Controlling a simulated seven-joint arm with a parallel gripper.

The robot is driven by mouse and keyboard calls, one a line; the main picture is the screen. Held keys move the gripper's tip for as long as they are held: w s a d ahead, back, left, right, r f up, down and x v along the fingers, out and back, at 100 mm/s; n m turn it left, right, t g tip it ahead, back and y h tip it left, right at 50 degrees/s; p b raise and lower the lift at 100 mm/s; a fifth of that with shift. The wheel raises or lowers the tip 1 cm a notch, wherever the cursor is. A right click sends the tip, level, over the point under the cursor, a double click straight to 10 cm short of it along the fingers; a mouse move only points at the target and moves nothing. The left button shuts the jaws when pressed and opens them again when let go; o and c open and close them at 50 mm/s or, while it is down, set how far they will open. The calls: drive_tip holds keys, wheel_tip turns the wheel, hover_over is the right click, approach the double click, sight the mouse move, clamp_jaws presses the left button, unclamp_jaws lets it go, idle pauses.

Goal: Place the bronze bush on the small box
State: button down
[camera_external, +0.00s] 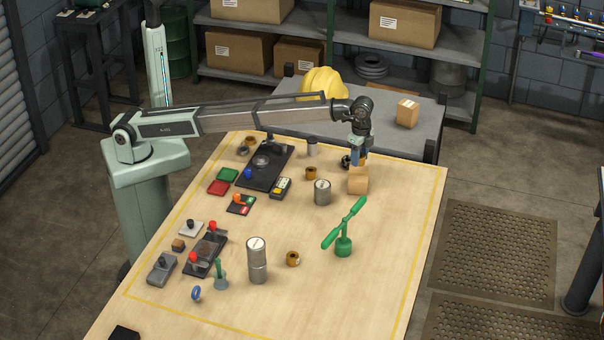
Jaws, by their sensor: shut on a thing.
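My gripper (359,158) is at the far right part of the wooden table, pointing down with its blue fingers directly over a small cardboard box (357,184). It is shut on a small tan-brown thing, mostly hidden by the fingers. I cannot tell its shape, or whether it touches the box. A bronze bush (311,173) stands on the table left of the box. A second bronze bush (292,259) lies nearer the front, right of a tall metal cylinder. A similar ring (250,141) is at the far left.
A grey metal can (322,192) stands left of the box, and a green two-bladed handle (344,232) stands in front of it. A tall cylinder (257,261) and several switch boxes fill the left side. Another cardboard box (407,114) sits on the grey bench behind. The right front table is clear.

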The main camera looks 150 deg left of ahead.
sight(359, 174)
drive_tip(key=shift+f, duration=2.2)
drive_tip(key=shift+f, duration=0.1)
drive_tip(key=c, duration=0.6)
unclamp_jaws()
drive_tip(key=shift+o, duration=0.2)
wheel_tip(359, 174, up, 12)
